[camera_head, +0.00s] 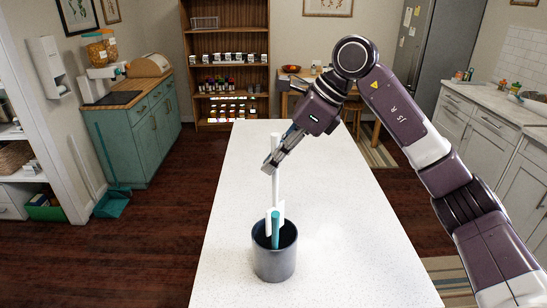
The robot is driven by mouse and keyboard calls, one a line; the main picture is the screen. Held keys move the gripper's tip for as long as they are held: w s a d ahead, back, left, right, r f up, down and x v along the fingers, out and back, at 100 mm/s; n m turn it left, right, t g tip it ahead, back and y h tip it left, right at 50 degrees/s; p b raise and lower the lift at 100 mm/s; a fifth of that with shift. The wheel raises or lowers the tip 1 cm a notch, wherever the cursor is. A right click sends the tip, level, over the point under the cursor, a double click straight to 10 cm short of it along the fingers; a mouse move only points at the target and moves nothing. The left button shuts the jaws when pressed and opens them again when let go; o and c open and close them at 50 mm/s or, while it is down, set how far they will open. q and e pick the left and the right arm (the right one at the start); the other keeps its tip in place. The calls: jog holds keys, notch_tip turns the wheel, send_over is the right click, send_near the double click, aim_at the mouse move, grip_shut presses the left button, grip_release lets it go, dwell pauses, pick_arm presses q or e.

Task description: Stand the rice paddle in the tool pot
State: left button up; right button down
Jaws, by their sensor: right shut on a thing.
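The dark grey tool pot (275,264) stands upright on the white table, with its mouth open upward. My right gripper (270,168) is above the pot and shut on the long white rice paddle (276,188). The paddle is nearly upright, with a thin end rising above the fingers and a wider white part low down at the pot's mouth. A short teal piece (275,230) shows in front of the white part and reaches into the pot. I cannot tell whether it belongs to the paddle. The lower ends are hidden inside the pot. My left gripper is out of view.
The white table (330,240) is clear around the pot. A wooden shelf (225,45) with small goods stands at the back. A teal cabinet (150,135) is at the left, and a white counter (500,105) and a grey fridge (430,45) are at the right.

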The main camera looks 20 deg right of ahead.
aim_at(274, 205)
jog(key=shift+f+b, duration=2.75)
jog(key=shift+f, duration=1.45)
jog(key=c, duration=1.9)
grip_release()
jog(key=shift+c, duration=0.2)
jog(key=v, duration=1.2)
